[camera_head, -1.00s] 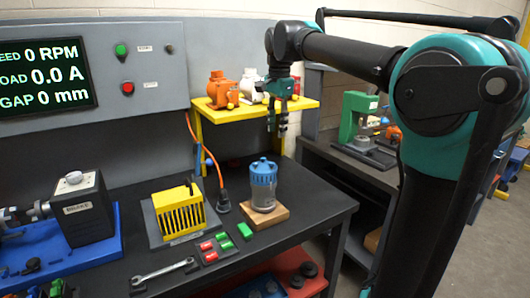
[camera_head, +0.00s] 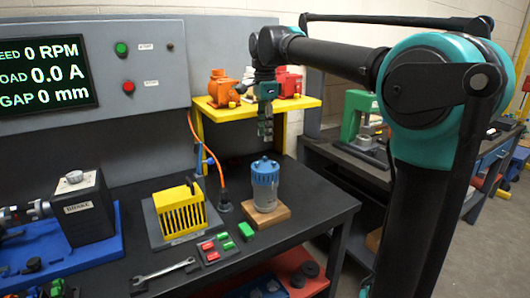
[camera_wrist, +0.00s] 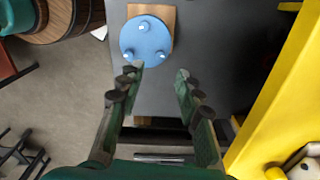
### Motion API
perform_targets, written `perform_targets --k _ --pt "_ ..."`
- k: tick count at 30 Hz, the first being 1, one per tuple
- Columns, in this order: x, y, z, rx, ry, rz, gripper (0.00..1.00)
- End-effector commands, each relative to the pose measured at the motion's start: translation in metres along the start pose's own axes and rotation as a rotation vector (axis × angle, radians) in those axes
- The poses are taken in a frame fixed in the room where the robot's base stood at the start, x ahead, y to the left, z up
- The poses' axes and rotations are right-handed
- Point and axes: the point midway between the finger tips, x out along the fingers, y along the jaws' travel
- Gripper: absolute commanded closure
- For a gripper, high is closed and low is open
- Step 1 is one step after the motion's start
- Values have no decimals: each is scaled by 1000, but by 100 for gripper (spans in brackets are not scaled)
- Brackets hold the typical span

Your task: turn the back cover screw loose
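The motor (camera_head: 264,193) stands upright on a wooden block on the black bench, with a blue back cover (camera_head: 265,168) on top. In the wrist view the round blue cover (camera_wrist: 146,40) is seen from above, with three small pale spots near its rim; whether these are screws is too small to tell. My gripper (camera_head: 265,138) hangs pointing down above the motor, clear of the cover. In the wrist view my gripper (camera_wrist: 160,75) has its fingers spread with nothing between them, and the cover lies beyond the tips.
A yellow shelf (camera_head: 255,114) holding orange, white and red motors stands close behind my gripper. A yellow slotted block (camera_head: 181,213), a wrench (camera_head: 164,274) and a tray of red and green pieces (camera_head: 216,247) lie left of the motor. An orange cable (camera_head: 213,160) hangs behind.

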Motion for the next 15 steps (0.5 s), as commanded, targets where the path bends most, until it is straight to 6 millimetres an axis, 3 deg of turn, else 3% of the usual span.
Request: perform_targets --k 6,15 --pt "42 0 0 0 0 0 65" --pt "72 0 0 0 0 0 65"
